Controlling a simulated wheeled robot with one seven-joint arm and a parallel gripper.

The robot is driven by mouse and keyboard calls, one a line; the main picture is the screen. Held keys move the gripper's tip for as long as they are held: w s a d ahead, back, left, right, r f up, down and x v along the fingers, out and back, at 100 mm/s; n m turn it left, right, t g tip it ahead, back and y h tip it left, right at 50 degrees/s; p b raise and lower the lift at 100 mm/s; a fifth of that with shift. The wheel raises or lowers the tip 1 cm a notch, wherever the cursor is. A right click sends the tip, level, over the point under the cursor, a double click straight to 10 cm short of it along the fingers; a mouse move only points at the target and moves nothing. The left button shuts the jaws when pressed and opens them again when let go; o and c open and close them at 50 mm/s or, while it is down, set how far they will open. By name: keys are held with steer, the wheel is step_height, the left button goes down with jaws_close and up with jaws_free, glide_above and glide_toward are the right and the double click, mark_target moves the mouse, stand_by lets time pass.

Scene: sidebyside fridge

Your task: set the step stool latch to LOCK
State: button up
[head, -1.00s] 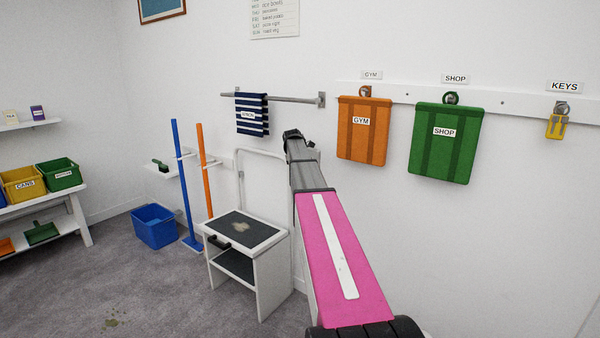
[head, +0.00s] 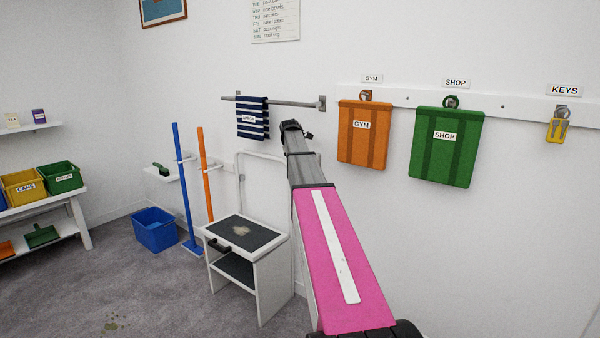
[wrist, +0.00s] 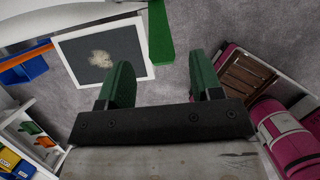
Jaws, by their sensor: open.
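The white step stool (head: 276,272) stands on the carpet against the wall, with a dark, stained tread (head: 255,236) and a tall white rail behind. Its tread also shows in the wrist view (wrist: 130,48), upper left. A small black part (head: 218,244) sits at the stool's front edge; I cannot tell whether it is the latch, and no LOCK marking is readable. My gripper (wrist: 162,84) is open, its two green fingers wide apart with nothing between them. In the head view my arm's end is above and behind the stool; the fingers are not clear there.
A blue bin (head: 155,229), a blue pole (head: 181,190) and an orange pole (head: 205,175) stand left of the stool. Orange (head: 362,145) and green (head: 446,155) bags hang at right.

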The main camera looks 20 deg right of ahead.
steer(key=shift+v, duration=2.15)
steer(key=s+a+f+m+y, duration=0.1)
steer(key=s+a+f+m, duration=0.35)
steer(key=f, duration=0.25)
steer(key=s+a+f+m+g, duration=0.1)
steer(key=s+a+f+m, duration=0.2)
steer(key=s+f, duration=0.35)
steer(key=s+a+f+m+y, duration=0.1)
steer(key=s+a+f+m, duration=0.25)
steer(key=f, duration=0.45)
steer(key=s+a+f+m, duration=0.3)
steer(key=s+f+m, duration=0.1)
steer(key=s, duration=0.3)
steer(key=s+a+f+m, duration=0.4)
steer(key=s+f+m, duration=0.1)
steer(key=s, duration=0.3)
steer(key=s+a+f+m+g+y, duration=0.1)
steer(key=s+a+f+m, duration=0.3)
steer(key=s+f, duration=0.2)
steer(key=shift+s+m, duration=0.4)
steer(key=shift+s, duration=0.35)
